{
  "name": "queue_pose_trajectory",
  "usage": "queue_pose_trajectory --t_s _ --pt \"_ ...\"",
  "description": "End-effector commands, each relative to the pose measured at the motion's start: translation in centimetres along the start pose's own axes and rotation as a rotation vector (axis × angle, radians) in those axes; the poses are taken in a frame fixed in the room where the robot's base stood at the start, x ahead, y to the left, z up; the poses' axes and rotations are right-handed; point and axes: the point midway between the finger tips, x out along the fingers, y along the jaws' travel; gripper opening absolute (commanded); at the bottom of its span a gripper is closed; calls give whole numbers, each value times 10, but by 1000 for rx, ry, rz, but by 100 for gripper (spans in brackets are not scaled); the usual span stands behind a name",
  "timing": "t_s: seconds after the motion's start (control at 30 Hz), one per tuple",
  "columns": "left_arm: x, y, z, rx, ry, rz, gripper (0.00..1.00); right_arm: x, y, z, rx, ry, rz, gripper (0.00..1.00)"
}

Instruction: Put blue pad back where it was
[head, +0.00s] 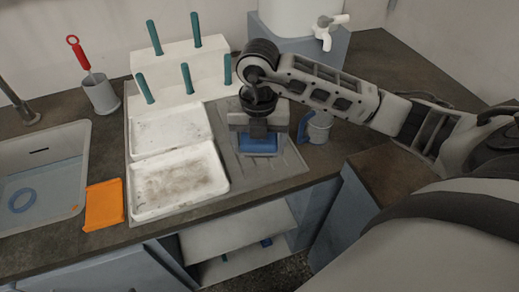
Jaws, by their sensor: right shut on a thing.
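The blue pad (258,144) is under my right gripper (258,133), over the grey ribbed drainboard to the right of the white trays. My right gripper points down and is shut on the blue pad. Its fingers hide the pad's upper part. I cannot tell whether the pad touches the drainboard (285,168) or is held just above it. My left gripper is not in view.
Two dirty white trays (220,181) lie left of the pad. A white rack with teal pegs (186,78) stands behind them. A mug (319,127) is close on the right. An orange pad (104,204) lies beside the sink (82,139). A tapped container (290,18) stands behind.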

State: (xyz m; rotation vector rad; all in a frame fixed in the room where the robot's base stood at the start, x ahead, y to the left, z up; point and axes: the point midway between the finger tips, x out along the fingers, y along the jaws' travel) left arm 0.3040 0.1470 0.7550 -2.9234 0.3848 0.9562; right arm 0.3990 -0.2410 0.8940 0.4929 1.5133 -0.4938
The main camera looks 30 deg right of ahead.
Motion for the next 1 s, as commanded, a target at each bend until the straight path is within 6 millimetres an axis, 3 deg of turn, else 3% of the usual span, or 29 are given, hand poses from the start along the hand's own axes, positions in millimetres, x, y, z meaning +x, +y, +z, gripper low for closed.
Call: queue_pose_trajectory --t_s 0.33,0.53,0.9,0.93,1.0 --pt "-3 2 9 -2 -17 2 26 27 -1 21 0 2 0 58" --pt "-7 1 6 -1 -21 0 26 53 -1 19 -2 3 0 58" --pt "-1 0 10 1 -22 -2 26 60 0 20 -2 0 1 58" --pt "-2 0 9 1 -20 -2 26 59 0 20 -2 0 1 82" --pt "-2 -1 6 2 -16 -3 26 58 0 20 -2 0 1 98"
